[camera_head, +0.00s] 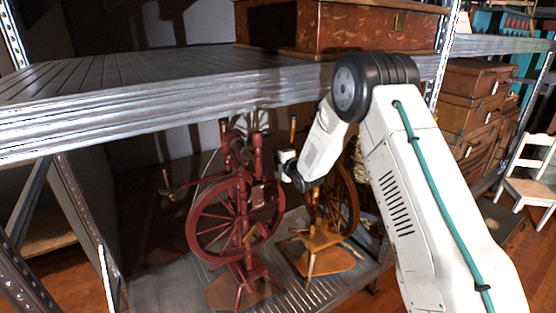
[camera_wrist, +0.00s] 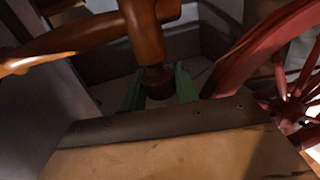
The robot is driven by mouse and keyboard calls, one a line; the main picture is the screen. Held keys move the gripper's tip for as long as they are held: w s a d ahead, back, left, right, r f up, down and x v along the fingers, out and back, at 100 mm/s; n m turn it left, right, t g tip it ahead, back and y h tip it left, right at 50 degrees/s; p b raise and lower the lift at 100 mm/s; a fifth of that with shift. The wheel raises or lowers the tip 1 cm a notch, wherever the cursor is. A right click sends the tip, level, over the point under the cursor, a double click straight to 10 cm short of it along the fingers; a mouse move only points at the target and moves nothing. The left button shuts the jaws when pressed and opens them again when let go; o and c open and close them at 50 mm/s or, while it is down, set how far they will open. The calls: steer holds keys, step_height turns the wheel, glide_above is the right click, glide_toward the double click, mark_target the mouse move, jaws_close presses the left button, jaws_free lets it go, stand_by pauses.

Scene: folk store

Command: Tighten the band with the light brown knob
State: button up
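A dark red spinning wheel (camera_head: 236,214) stands on the lower shelf, and its rim and spokes also show in the wrist view (camera_wrist: 262,55). A lighter brown spinning wheel (camera_head: 318,238) stands right of it. My gripper (camera_head: 289,168) is at the upper parts between the two wheels. In the wrist view, my green fingers (camera_wrist: 160,84) stand apart on either side of the dark lower end of a glossy orange-brown turned wooden part (camera_wrist: 146,32). Contact is unclear. I cannot tell whether this part is the light brown knob. The band is not clearly visible.
Stacked brown cases (camera_head: 470,105) and a white chair (camera_head: 530,180) are at the right. The wheels stand close together, with little room between them.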

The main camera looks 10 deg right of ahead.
steer(key=shift+t, duration=0.3)
steer(key=shift+f+t+y, duration=0.15)
steer(key=shift+t+y, duration=0.15)
steer(key=shift+t, duration=0.5)
steer(key=shift+t+y, duration=0.4)
steer(key=shift+t, duration=1.3)
steer(key=shift+d+t, duration=0.1)
steer(key=shift+t, duration=0.2)
steer(key=o, duration=1)
steer(key=shift+c, duration=0.2)
steer(key=shift+s, duration=0.1)
steer(key=v, duration=0.7)
steer(key=shift+s, duration=0.3)
